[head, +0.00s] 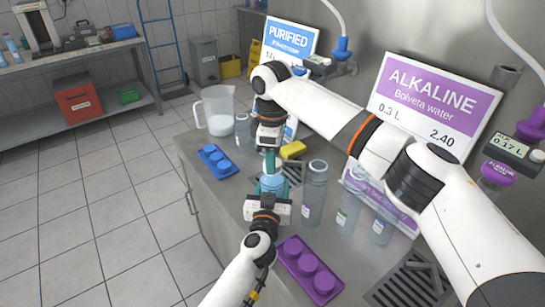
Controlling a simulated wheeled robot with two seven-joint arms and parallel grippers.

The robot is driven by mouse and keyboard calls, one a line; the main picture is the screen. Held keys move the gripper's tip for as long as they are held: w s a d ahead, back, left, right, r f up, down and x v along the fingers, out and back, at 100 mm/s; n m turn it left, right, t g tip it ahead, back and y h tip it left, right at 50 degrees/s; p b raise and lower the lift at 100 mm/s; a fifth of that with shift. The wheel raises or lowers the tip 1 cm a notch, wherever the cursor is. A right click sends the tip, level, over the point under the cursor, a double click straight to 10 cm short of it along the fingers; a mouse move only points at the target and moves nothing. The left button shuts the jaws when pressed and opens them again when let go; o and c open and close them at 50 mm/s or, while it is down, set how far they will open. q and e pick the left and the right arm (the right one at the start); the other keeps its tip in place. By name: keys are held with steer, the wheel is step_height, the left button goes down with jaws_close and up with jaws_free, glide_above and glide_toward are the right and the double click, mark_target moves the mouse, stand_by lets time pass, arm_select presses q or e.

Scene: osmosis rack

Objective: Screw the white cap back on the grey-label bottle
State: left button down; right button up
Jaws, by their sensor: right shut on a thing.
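My right arm reaches over from the right, and its gripper (270,163) points straight down above the bottle in my left gripper. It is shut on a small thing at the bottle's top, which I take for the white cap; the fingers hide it. My left gripper (270,192) comes up from the bottom of the head view, with its fingers on both sides of a bluish clear bottle (272,183). I take this for the grey-label bottle; its label is hidden. Whether cap and neck touch cannot be told.
A clear bottle (315,192) stands close to the right, with two more bottles (348,213) (382,230) beyond. A blue tray (217,160), a purple tray (310,270), a white pitcher (217,110) and a yellow sponge (293,150) lie around on the steel counter (225,190).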

steer(key=m, duration=0.5)
steer(key=o, duration=1.1)
steer(key=shift+o, duration=0.2)
steer(key=shift+r, duration=0.1)
step_height(320, 180, up, 12)
arm_select(q)
steer(key=shift+c, duration=2.1)
jaws_free()
